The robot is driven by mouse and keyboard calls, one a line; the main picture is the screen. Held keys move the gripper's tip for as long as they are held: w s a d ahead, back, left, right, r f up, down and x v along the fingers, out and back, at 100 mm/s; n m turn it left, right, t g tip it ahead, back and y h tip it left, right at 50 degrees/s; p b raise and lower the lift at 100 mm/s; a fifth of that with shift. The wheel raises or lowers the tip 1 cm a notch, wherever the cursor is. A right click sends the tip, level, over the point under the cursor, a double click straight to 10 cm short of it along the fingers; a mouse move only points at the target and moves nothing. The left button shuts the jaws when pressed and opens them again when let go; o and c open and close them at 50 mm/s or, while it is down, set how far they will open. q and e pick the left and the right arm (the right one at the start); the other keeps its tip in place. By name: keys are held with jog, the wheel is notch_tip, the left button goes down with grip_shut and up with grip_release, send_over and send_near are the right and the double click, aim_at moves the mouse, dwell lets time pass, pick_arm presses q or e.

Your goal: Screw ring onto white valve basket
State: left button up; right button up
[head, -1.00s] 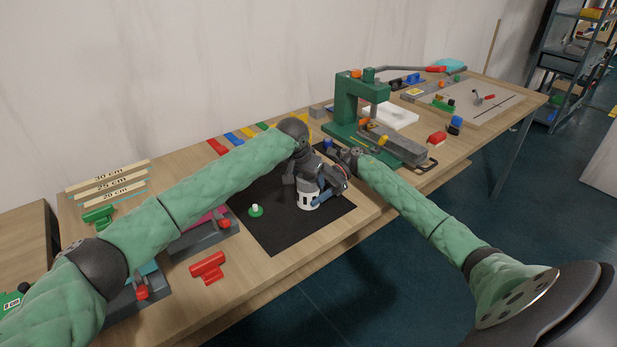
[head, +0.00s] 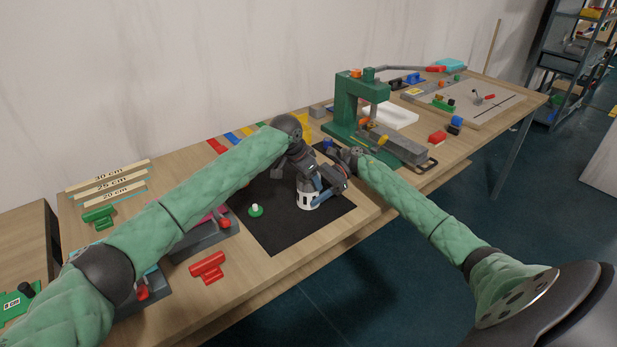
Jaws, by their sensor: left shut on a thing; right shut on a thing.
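The white valve basket (head: 306,202), with slots in its side, stands upright on the black mat (head: 262,222). My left gripper (head: 306,184) points down over its top and is shut; the ring is hidden there between the jaws and the basket, so I cannot tell how it sits. My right gripper (head: 321,194) comes in from the right and is shut on the basket's side, low over the mat. The dark gripper bodies cover most of the basket's upper part.
A small green and white valve part (head: 255,210) lies on the mat to the left. A red clamp piece (head: 208,268) lies near the table's front edge. A green press (head: 352,105) stands behind to the right. The mat's front part is clear.

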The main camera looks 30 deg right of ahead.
pick_arm(q)
jog(key=shift+f+m+g, duration=0.2)
jog(key=shift+m+g, duration=0.5)
jog(key=shift+m, duration=1.2)
jog(key=o, duration=1)
jog(key=shift+o, duration=0.2)
jog(key=shift+r, duration=0.1)
jog(key=shift+r, duration=0.1)
jog(key=shift+r, duration=3.45)
